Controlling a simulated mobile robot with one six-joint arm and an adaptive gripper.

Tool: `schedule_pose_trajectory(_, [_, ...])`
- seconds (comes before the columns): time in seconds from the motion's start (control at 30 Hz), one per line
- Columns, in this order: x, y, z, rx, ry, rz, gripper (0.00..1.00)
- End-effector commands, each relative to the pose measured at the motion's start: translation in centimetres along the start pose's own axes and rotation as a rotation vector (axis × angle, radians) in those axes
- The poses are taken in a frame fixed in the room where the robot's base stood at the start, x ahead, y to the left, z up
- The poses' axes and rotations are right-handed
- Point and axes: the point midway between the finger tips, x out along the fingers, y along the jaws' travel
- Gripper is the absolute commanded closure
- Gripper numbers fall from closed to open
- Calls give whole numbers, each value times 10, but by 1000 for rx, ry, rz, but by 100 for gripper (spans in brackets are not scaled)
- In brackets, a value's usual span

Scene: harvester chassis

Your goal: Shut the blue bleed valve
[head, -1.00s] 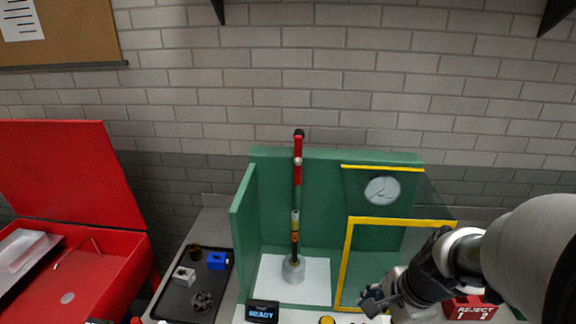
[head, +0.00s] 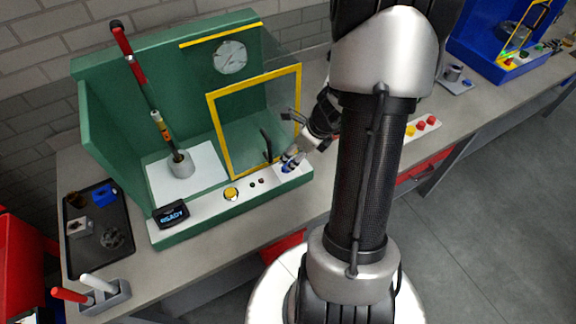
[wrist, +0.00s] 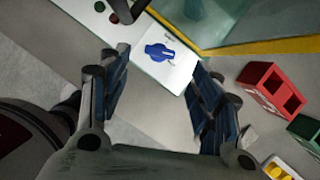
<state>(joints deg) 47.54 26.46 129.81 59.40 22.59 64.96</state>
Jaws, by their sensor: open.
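The blue bleed valve (wrist: 160,52) has a blue knob on a white plate. In the wrist view it lies beyond and between my fingertips, apart from them. In the head view it shows small and blue (head: 288,167) at the right end of the green rig's front ledge, partly hidden by my gripper.
The clear yellow-framed door (head: 226,150) stands close to my gripper. The ledge carries a READY display (head: 171,213) and a yellow button (head: 231,194). Red (wrist: 272,88) and green bins lie right of the valve in the wrist view. A dark parts tray (head: 92,250) is at left.

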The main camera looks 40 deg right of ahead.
Motion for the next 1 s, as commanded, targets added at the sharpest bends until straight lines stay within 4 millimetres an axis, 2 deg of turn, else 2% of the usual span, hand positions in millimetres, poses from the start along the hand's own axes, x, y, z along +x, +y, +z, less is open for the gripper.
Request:
schedule_pose_trajectory(0.03, [17, 1, -2, -1, 1, 3, 42])
schedule_pose_trajectory(0.1, [32, 1, -2, -1, 2, 3, 42])
schedule_pose_trajectory(0.23, [54, 1, -2, -2, 1, 2, 42])
schedule_pose_trajectory(0.4, [72, 0, -1, -3, 1, 1, 42])
schedule_pose_trajectory(0.8, [76, 0, 0, -2, 0, -1, 42])
schedule_pose_trajectory(1.0, [76, 0, 0, -2, 0, 0, 55])
